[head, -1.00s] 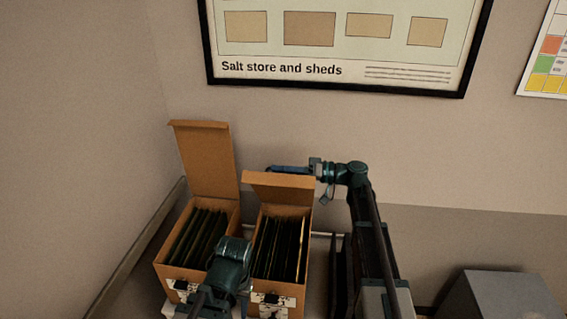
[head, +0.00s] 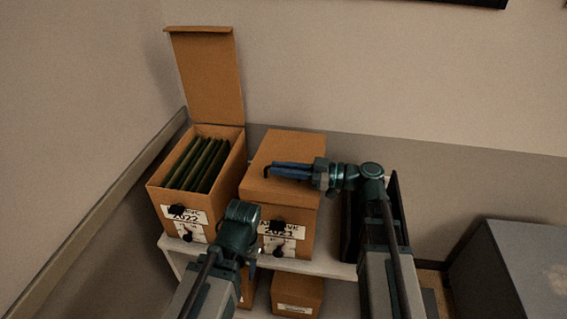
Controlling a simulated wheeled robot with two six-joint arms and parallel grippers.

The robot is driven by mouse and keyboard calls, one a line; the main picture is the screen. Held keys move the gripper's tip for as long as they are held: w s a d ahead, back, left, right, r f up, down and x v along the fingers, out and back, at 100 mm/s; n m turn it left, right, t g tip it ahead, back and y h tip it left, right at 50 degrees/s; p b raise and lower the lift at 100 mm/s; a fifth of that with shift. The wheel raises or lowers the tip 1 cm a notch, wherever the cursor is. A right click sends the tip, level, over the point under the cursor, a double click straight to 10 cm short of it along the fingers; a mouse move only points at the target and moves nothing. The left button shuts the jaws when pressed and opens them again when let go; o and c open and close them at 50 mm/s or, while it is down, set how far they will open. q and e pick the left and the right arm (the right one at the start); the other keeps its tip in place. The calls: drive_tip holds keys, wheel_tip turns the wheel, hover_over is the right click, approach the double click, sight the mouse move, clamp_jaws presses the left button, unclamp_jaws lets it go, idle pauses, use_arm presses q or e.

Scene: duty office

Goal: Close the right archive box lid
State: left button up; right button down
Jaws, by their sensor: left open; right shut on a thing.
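The right archive box (head: 300,236) is a brown carton with a white label, standing on the shelf. Its lid (head: 285,146) lies down over the top, and no files show inside. My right gripper (head: 268,172) reaches in from the right, its blue fingers lying flat along the lid's top near the front edge, closed on the lid. How the fingertips grip it is hard to see. My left gripper (head: 250,250) is open in front of the two boxes, low by the right box's label; its fingers are mostly hidden by its own wrist.
The left archive box (head: 180,222) stands close beside it, its lid (head: 207,75) upright and green files (head: 200,165) inside. The white shelf (head: 325,266) holds another brown box (head: 297,294) below. Dark binders stand right of the boxes. A grey cabinet (head: 515,275) is at far right.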

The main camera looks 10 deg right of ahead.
sight(282, 180)
drive_tip(key=f+b, duration=0.3)
drive_tip(key=f, duration=0.1)
drive_tip(key=shift+s+a, duration=0.1)
drive_tip(key=shift+s, duration=0.15)
use_arm(q)
wheel_tip(282, 180, down, 4)
drive_tip(key=shift+f, duration=0.1)
use_arm(e)
drive_tip(key=shift+f, duration=0.1)
drive_tip(key=shift+s+f, duration=0.1)
drive_tip(key=shift+s, duration=0.05)
drive_tip(key=c, duration=0.9)
unclamp_jaws()
drive_tip(key=v, duration=1.3)
drive_tip(key=shift+s+d, duration=0.1)
drive_tip(key=shift+d, duration=0.3)
